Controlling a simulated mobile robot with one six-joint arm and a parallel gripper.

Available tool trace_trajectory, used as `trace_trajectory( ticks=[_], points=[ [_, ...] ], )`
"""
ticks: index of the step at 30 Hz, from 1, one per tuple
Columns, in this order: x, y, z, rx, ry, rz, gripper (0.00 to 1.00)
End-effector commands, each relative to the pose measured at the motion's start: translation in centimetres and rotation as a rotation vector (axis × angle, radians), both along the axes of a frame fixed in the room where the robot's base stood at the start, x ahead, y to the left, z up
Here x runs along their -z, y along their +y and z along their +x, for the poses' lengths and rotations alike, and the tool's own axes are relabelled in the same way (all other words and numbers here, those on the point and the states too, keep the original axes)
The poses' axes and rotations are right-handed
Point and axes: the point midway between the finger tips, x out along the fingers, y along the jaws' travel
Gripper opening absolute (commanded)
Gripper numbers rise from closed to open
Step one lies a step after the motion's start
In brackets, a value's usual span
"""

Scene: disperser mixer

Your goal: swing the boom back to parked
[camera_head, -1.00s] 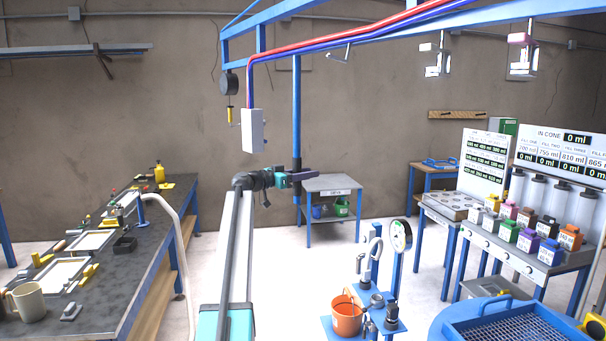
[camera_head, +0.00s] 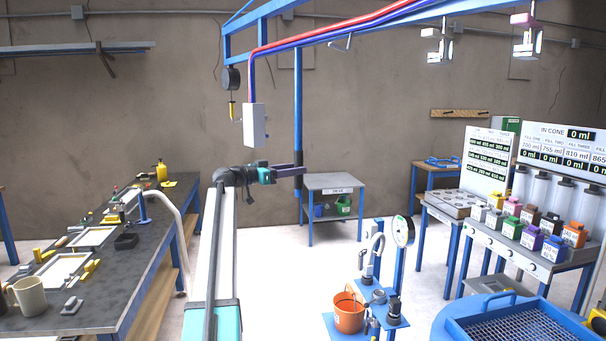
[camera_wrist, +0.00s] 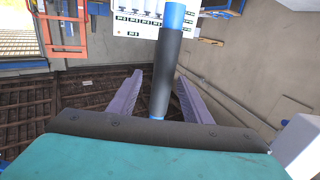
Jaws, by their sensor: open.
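The blue boom (camera_head: 362,34) runs overhead in the head view, with red and blue hoses along it. A blue upright bar (camera_head: 298,105) hangs from it and has a black sleeve (camera_wrist: 166,70) low down. My gripper (camera_head: 291,171) is at the sleeve in the head view. In the wrist view its two purple fingers (camera_wrist: 160,82) stand apart on either side of the sleeve. The fingers are open, and a gap shows between the sleeve and each finger. A white box (camera_head: 254,125) hangs from the boom's hoses, left of the bar.
A small grey table (camera_head: 336,183) stands behind my gripper. A long workbench (camera_head: 150,225) is at the left. An orange bucket (camera_head: 348,313) and a gauge stand (camera_head: 403,232) are at the front middle. A dosing bench (camera_head: 525,255) is at the right.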

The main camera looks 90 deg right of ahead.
Motion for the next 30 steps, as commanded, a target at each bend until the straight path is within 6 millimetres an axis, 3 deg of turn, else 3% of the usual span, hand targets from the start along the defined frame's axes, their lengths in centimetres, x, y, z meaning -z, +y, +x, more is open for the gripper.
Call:
trace_trajectory(
  ticks=[12,26,30],
  points=[
    [0.1,3.3,5.1,0.002,0.001,-0.001,0.45],
    [-0.1,3.9,5.9,0.002,0.001,-0.001,0.45],
    [0.2,3.9,6.2,-0.001,0.000,0.004,0.24]
  ],
)
